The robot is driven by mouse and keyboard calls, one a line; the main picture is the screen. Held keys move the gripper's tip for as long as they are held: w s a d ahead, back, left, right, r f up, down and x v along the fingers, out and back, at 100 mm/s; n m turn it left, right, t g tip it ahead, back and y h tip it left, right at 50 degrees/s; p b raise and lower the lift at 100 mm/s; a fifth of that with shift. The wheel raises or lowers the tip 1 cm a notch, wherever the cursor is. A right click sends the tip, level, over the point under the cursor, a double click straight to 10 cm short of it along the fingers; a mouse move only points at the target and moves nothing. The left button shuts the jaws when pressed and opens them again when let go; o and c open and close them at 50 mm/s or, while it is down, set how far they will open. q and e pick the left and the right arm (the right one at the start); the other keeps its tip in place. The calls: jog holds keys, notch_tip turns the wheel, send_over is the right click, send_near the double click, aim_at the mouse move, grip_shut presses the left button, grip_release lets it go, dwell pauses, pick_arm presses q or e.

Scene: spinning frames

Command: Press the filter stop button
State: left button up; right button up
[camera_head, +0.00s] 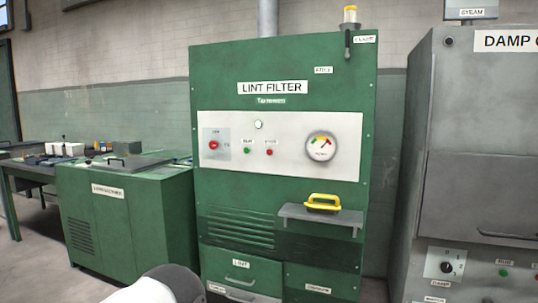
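The green lint filter cabinet (284,195) stands upright in the middle of the head view. Its white control panel (290,172) faces me. A small red button (269,152), under a small label that seems to read STOP, sits near the panel's middle. A green button (247,151) is just left of it. A larger red knob or button (213,145) is on a grey plate at the panel's left. Nothing covers these controls. Neither gripper shows. A rounded white and dark grey part of mine rises at the bottom edge, low in front of the cabinet.
A round gauge (321,147) is right of the buttons. A shelf (335,219) juts out below the panel, with a yellow-handled tool (322,202) on it. A grey damp machine (480,150) stands close at the right. A low green cabinet (128,220) is at the left.

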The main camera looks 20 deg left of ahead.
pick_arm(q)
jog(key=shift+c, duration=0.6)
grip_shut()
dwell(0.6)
